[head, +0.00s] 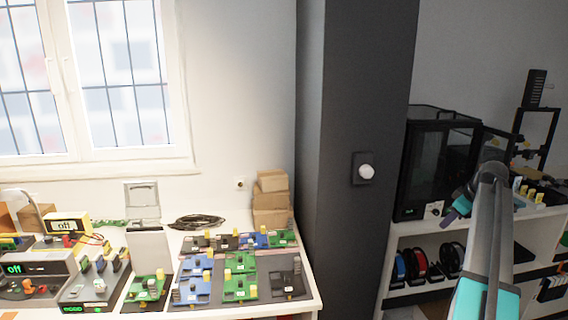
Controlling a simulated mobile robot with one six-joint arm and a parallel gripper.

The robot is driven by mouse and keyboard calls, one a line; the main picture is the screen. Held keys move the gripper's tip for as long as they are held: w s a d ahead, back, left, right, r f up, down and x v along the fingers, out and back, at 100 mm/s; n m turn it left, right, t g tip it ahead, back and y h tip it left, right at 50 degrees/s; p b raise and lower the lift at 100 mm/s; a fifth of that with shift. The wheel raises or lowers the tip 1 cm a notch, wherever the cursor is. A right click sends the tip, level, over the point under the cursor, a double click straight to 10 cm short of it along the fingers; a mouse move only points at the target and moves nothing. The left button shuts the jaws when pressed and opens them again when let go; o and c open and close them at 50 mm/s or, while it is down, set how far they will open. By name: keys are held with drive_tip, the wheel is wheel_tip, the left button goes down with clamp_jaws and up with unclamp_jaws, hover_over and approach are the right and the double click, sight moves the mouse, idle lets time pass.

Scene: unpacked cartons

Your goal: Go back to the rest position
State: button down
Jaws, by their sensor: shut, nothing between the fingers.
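My arm rises at the right of the head view, grey with a teal band near the bottom. It bends at the top, and my gripper (453,211) hangs just left of the bend, small and dark with teal and purple parts. It is shut and holds nothing. It is in front of the shelf unit and the black enclosed machine, apart from the workbench. Part of the gripper is hidden behind the arm.
A white workbench (315,297) at left carries circuit boards, instruments and stacked cartons (271,198). A dark pillar (357,90) with a white round knob (366,172) stands mid-view. A black enclosed machine (425,170) sits on a white shelf unit (410,229) with spools.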

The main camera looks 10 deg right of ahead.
drive_tip(key=a+f+m+g+y, duration=0.1)
drive_tip(key=a+f+g, duration=0.1)
drive_tip(key=a+f, duration=1.15)
drive_tip(key=a+f+m+g+y, duration=0.1)
drive_tip(key=a+f+g, duration=0.1)
drive_tip(key=a+f, duration=1.2)
drive_tip(key=s+a+f+m+g, duration=0.1)
drive_tip(key=s+a+f, duration=0.3)
drive_tip(key=a+f, duration=0.4)
drive_tip(key=s+a+f+g, duration=0.2)
drive_tip(key=s+a+f, duration=0.3)
drive_tip(key=f, duration=0.5)
drive_tip(key=s+a+f+g, duration=0.1)
drive_tip(key=s+a+f, duration=0.3)
drive_tip(key=s, duration=0.5)
drive_tip(key=s+a+f+m+g+h, duration=0.1)
drive_tip(key=s+a+f, duration=0.3)
drive_tip(key=s, duration=0.6)
drive_tip(key=s+a+f+g+h, duration=0.1)
drive_tip(key=s+a+f+g, duration=0.1)
drive_tip(key=s+a+f, duration=0.3)
drive_tip(key=s+a, duration=0.2)
drive_tip(key=s, duration=0.2)
drive_tip(key=shift+s+a+m, duration=0.25)
drive_tip(key=shift+a+m, duration=0.05)
drive_tip(key=shift+a, duration=0.1)
drive_tip(key=shift+d, duration=0.15)
